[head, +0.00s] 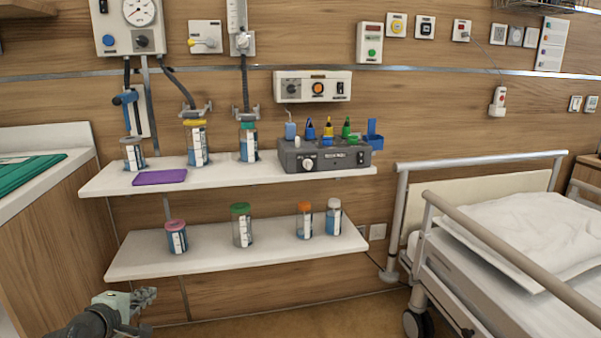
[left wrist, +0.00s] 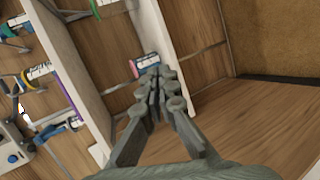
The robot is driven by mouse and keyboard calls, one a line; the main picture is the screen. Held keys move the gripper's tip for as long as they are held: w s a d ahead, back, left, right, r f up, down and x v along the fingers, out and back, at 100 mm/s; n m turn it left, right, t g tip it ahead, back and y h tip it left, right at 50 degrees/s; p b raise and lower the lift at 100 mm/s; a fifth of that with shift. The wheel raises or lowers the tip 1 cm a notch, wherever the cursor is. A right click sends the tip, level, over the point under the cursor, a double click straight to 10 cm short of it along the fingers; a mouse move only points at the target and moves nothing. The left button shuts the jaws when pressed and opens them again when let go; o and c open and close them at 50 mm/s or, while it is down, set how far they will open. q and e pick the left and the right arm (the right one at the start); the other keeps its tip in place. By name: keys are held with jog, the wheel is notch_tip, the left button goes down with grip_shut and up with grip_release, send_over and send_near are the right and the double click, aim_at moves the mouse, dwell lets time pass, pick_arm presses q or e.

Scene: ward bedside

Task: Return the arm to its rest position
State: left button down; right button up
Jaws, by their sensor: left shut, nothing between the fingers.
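My left gripper (head: 143,297) shows at the lower left of the head view, in front of the wooden cabinet and below the lower shelf. In the left wrist view its fingers (left wrist: 160,90) are closed together with nothing between them. Behind the fingertips in that view is a jar with a pink lid (left wrist: 145,63); the gripper appears apart from it. The same pink-lidded jar (head: 176,237) stands upright at the left end of the lower shelf in the head view. My right gripper is in neither view.
The upper shelf (head: 100,183) holds several jars, a purple pad (head: 159,177) and a grey device (head: 325,158). The lower shelf (head: 200,262) holds several lidded jars. A wooden cabinet (head: 50,230) stands at left, a bed (head: 520,225) at right. Floor between shelf and bed is clear.

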pick_arm(q)
jog(key=s+d+f+m+g, duration=0.3)
jog(key=s+f+m, duration=0.1)
jog(key=s+f, duration=0.35)
jog(key=s+d+f+m+g, duration=0.2)
jog(key=s+f+m, duration=0.35)
jog(key=f, duration=0.25)
jog(key=s+d+f+m+g, duration=0.1)
jog(key=s+f+m, duration=0.2)
jog(key=s, duration=0.4)
jog(key=s+d+f+m+g+y, duration=0.1)
jog(key=s+f+m+g, duration=0.1)
jog(key=s, duration=0.5)
jog(key=s+d+f+m+g+y, duration=0.1)
jog(key=s+d+f+m, duration=0.1)
jog(key=s+f+m, duration=0.2)
jog(key=s+f, duration=0.1)
jog(key=s, duration=0.2)
jog(key=shift+g, duration=0.4)
jog(key=shift+s+f, duration=0.1)
